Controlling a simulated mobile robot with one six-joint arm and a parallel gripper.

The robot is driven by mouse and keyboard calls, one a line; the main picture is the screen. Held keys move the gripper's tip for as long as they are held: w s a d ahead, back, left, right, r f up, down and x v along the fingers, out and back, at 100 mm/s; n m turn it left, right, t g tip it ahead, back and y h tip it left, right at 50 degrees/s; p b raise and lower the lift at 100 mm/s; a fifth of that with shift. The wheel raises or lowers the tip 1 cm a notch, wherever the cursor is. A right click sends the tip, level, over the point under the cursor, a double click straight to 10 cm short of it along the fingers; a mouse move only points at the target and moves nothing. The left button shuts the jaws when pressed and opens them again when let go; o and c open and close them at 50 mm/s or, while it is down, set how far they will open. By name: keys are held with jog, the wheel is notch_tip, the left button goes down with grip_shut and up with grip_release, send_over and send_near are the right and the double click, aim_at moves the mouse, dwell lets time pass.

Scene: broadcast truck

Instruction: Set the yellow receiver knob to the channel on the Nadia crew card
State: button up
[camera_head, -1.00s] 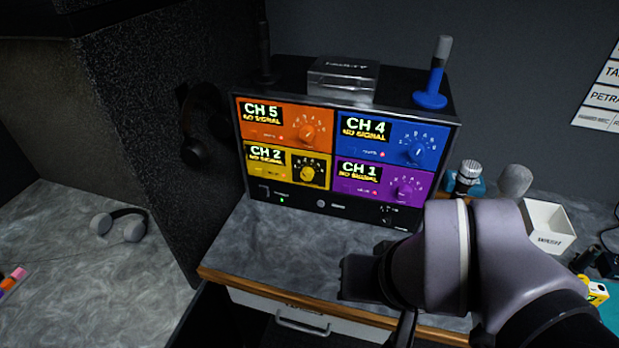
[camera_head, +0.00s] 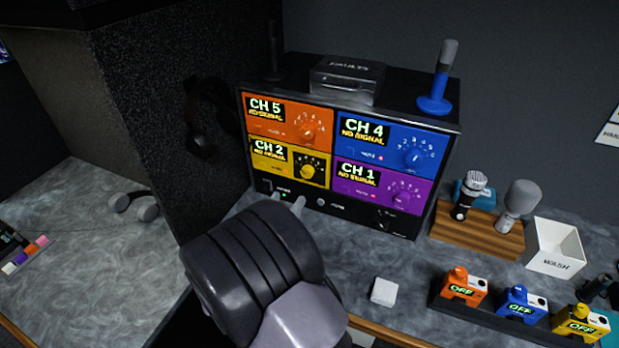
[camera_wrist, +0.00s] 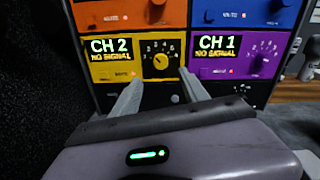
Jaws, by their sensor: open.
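The yellow receiver panel (camera_head: 272,164) is at the lower left of the receiver rack. Its display reads CH 2, NO SIGNAL. The yellow knob (camera_head: 307,171) sits on a black numbered dial; it also shows in the wrist view (camera_wrist: 161,62). My gripper (camera_head: 287,202) is open and empty, just in front of and below the yellow panel. In the wrist view its two fingers (camera_wrist: 160,88) point at the rack, on either side of the yellow knob and apart from it. The Nadia crew card is not seen; only a corner of a white wall sheet (camera_head: 609,132) shows.
Orange CH 5 (camera_head: 270,122), blue CH 4 (camera_head: 385,146) and purple CH 1 (camera_head: 374,184) panels surround the yellow one. A dark partition (camera_head: 165,120) stands close on the left. Microphones on a wooden stand (camera_head: 470,232) and coloured packs marked OFF (camera_head: 462,290) are at right.

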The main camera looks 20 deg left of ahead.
aim_at(306, 174)
jog(key=w, duration=0.3)
jog(key=w+b, duration=0.1)
jog(key=w, duration=0.3)
jog(key=w+d, duration=0.1)
jog(key=w, duration=0.2)
jog(key=shift+w+b, duration=0.25)
jog(key=shift+b, duration=0.15)
grip_shut()
